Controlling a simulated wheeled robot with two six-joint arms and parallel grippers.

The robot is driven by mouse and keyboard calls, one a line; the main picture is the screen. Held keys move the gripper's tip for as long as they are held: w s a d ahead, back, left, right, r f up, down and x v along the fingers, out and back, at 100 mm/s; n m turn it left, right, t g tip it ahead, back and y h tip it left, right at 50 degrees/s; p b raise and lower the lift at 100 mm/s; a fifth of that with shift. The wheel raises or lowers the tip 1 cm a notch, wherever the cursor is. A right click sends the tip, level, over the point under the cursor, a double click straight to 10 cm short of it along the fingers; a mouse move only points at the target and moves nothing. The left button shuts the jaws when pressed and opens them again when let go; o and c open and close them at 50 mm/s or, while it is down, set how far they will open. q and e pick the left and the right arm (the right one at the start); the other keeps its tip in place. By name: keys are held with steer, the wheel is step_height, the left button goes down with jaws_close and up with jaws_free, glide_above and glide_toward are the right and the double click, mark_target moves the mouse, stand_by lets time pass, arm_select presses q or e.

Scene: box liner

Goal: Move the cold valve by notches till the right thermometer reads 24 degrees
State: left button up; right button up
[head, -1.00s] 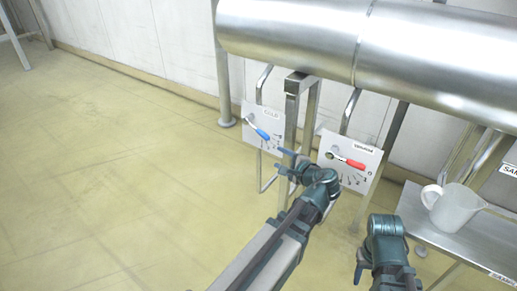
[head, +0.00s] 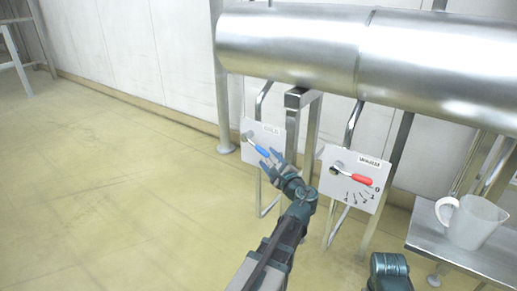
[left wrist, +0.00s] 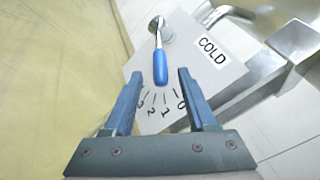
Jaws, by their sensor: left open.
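The cold valve's blue handle (head: 262,152) hangs from a pivot on a white plate marked COLD. In the left wrist view the handle (left wrist: 160,68) points down the dial, close to mark 1; its exact notch is hard to tell. My left gripper (head: 270,158) is open at the handle's free end. In the left wrist view its two fingers (left wrist: 160,76) stand on either side of the handle tip, with gaps at both sides. No thermometer shows in these views. My right gripper is out of view.
The warm valve (head: 362,180) has a red handle near 0 on its own white plate, right of my left gripper. A large steel tank (head: 290,40) lies above both plates. A jug (head: 474,224) stands on a steel table at the right. Floor at left is clear.

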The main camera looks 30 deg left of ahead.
mark_target(258, 147)
arm_select(q)
steer(key=x, duration=0.8)
steer(key=shift+w+a, duration=0.2)
steer(key=shift+w, duration=0.05)
jaws_close()
stand_by(1.1)
